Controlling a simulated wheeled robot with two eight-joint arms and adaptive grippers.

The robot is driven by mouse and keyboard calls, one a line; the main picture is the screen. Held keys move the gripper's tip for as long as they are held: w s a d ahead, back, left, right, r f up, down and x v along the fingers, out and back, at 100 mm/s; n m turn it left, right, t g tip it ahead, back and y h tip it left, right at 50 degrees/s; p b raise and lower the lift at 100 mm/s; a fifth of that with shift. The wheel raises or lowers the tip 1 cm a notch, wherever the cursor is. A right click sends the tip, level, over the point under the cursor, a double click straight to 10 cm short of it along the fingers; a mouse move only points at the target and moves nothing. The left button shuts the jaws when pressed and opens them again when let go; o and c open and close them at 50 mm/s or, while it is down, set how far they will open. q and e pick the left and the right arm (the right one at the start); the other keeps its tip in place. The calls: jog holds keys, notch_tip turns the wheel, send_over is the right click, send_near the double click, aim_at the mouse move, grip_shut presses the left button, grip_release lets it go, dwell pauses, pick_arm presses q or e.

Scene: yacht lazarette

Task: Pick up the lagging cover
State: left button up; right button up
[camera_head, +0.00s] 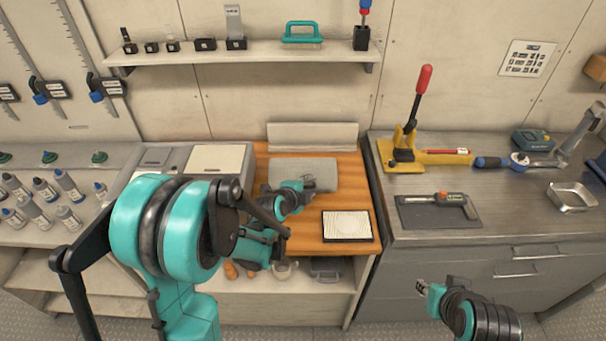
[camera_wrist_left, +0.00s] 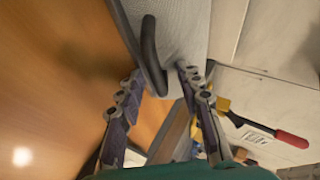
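A grey, fabric-like slab that looks like the lagging cover (camera_head: 318,173) lies on the orange wooden worktop. In the left wrist view the grey slab (camera_wrist_left: 185,30) has a dark curved handle (camera_wrist_left: 149,50) along its near side.
A framed pale mesh panel (camera_head: 347,225) lies on the wooden worktop (camera_head: 330,200). A pale board (camera_head: 312,136) stands behind the slab. A yellow tool with a red handle (camera_head: 420,95) stands on the grey counter at right. A shelf (camera_head: 270,51) runs along the wall.

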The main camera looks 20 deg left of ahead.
pick_arm(q)
jog(key=shift+r, duration=0.15)
jog(key=shift+c, duration=0.4)
grip_shut()
